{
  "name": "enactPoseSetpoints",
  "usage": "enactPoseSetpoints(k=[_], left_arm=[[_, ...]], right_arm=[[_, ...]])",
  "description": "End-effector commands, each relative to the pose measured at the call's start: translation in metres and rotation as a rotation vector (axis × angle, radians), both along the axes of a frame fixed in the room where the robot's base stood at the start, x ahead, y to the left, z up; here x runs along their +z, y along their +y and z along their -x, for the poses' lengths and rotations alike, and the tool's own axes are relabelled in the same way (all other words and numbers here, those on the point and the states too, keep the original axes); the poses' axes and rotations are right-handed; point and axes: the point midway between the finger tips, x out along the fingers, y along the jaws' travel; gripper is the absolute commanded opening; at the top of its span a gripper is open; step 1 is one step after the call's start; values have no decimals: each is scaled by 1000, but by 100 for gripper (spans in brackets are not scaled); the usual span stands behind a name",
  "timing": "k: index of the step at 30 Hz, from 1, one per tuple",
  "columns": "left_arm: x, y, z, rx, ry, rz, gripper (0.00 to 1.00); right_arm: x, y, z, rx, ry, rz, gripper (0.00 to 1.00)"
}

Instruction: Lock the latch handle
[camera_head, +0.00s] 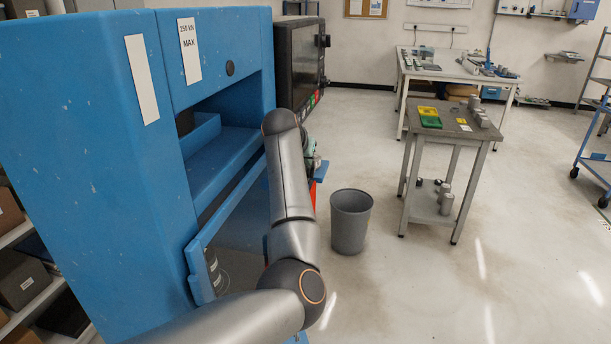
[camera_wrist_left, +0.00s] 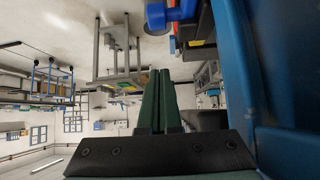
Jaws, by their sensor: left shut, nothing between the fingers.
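The blue press machine (camera_head: 90,110) fills the left of the head view, with a blue-framed guard door (camera_head: 232,207) at its front. A small blue part that looks like the latch handle (camera_head: 321,171) shows just right of my left forearm; in the left wrist view a blue knobbed part (camera_wrist_left: 156,18) shows at the top, beyond the fingertips. My left gripper (camera_head: 309,150) is mostly hidden behind my arm. In the wrist view its green fingers (camera_wrist_left: 161,72) are together and empty, apart from the knob in the picture. Whether the latch is locked is hidden. My right gripper is not in view.
A dark control panel (camera_head: 300,62) stands beyond my arm. A grey bin (camera_head: 350,221) and a small table (camera_head: 455,126) with yellow and green trays stand to the right. A blue surface (camera_wrist_left: 290,80) runs close along the wrist view's right side.

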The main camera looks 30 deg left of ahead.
Motion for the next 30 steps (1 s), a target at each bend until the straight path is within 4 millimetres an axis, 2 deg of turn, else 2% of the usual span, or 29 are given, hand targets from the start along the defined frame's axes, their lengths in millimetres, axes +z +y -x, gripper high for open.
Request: enactPoseSetpoints(k=[6,13,24,30], left_arm=[[-19,5,-21,-1,3,0,0],[-33,8,-36,-1,1,0,0],[-46,1,-10,0,1,2,0],[-51,0,-2,-1,1,1,0]], right_arm=[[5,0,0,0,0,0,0],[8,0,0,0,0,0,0],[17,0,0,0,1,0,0],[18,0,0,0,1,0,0]])
